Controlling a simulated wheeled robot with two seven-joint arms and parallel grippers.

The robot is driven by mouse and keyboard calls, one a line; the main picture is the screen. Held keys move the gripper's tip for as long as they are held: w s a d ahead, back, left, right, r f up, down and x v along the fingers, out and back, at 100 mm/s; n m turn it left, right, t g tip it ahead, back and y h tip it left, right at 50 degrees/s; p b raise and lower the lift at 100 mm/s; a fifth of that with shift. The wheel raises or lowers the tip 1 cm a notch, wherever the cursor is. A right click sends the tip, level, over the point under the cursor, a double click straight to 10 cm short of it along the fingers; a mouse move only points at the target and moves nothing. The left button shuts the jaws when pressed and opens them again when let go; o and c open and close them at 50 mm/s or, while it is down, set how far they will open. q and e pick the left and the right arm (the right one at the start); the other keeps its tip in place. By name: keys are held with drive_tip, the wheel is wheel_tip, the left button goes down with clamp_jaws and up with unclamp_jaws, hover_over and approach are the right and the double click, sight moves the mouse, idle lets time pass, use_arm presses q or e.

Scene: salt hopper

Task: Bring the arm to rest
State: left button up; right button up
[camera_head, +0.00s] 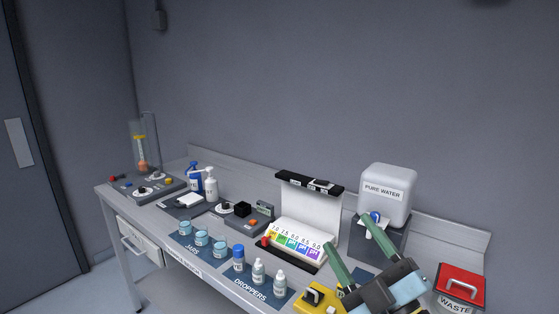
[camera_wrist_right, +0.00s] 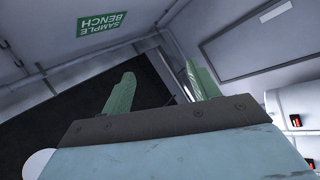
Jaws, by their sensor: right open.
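My right gripper (camera_head: 354,248) is at the lower right of the head view, its two green fingers spread apart with nothing between them. It is in front of the pure water tank (camera_head: 388,190) and above the right part of the bench. In the right wrist view the same gripper (camera_wrist_right: 158,88) shows open and empty, with a dark panel and grey walls beyond it. My left gripper is not in the head view.
A red waste bin (camera_head: 461,285) stands right of my gripper. Free air lies above the bench.

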drive_tip(key=s+d+f+m+g+h, duration=0.2)
drive_tip(key=d+f+m+g+h, duration=0.3)
drive_tip(key=f, duration=0.4)
drive_tip(key=s+d+f+m+g+h, duration=0.25)
drive_tip(key=d+f+m+h, duration=0.35)
drive_tip(key=f, duration=0.4)
drive_tip(key=s+f+m+g, duration=0.2)
drive_tip(key=s+f+g, duration=0.35)
drive_tip(key=s, duration=0.35)
drive_tip(key=s+f+m+g, duration=0.1)
drive_tip(key=s+f+g, duration=0.3)
drive_tip(key=s+f, duration=0.45)
wheel_tip(320, 180, down, 23)
drive_tip(key=s+g, duration=0.2)
drive_tip(key=s+d+f+b, duration=0.1)
drive_tip(key=s+d+f, duration=0.1)
drive_tip(key=s+f, duration=1.4)
drive_tip(key=shift+s+d+g, duration=0.2)
drive_tip(key=shift+s+g, duration=0.2)
drive_tip(key=shift+s, duration=0.05)
drive_tip(key=shift+f, duration=0.1)
